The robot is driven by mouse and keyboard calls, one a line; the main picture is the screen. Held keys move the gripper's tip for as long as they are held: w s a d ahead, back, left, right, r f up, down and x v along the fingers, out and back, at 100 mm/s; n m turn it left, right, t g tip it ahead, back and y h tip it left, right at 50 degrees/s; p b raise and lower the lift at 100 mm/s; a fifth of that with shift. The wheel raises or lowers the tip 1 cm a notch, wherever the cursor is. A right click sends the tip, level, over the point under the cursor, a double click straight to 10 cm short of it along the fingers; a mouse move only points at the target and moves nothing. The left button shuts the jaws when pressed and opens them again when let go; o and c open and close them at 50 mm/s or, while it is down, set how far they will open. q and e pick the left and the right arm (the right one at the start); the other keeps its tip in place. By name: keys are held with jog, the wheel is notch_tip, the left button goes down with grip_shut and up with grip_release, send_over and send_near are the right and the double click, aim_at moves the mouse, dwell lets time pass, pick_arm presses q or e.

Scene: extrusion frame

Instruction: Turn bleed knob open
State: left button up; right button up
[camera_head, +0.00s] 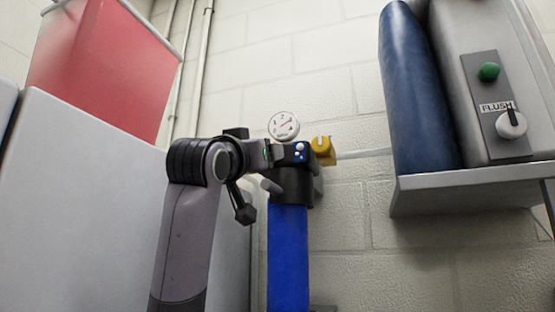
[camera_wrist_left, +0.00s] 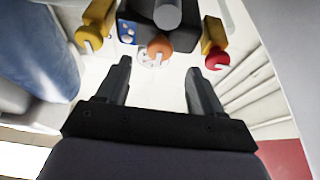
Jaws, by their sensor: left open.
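A blue cylinder (camera_head: 288,255) with a black cap (camera_head: 291,187) stands upright by the wall, with a round dial gauge (camera_head: 284,126) above it and a yellow fitting (camera_head: 323,150) at its right. In the left wrist view, a yellow-orange knob (camera_wrist_left: 89,36), an orange knob (camera_wrist_left: 160,47) and a red knob (camera_wrist_left: 217,58) sit around the cap. No readable label shows which is the bleed knob. My left gripper (camera_wrist_left: 161,75) is open, its fingers pointing toward the assembly, the orange knob roughly in line with the gap.
A shelf (camera_head: 470,184) at right holds a dark blue cylinder (camera_head: 415,90) and a white unit with a green button (camera_head: 489,72) and a flush switch (camera_head: 511,125). A white cabinet (camera_head: 70,190) and a red translucent container (camera_head: 105,65) stand at left.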

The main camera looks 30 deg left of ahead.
pick_arm(q)
jog(key=p+x, duration=0.3)
jog(key=x, duration=0.3)
jog(key=shift+r, duration=0.25)
jog(key=shift+w+a, duration=0.15)
jog(key=shift+w, duration=0.25)
jog(key=c, duration=1)
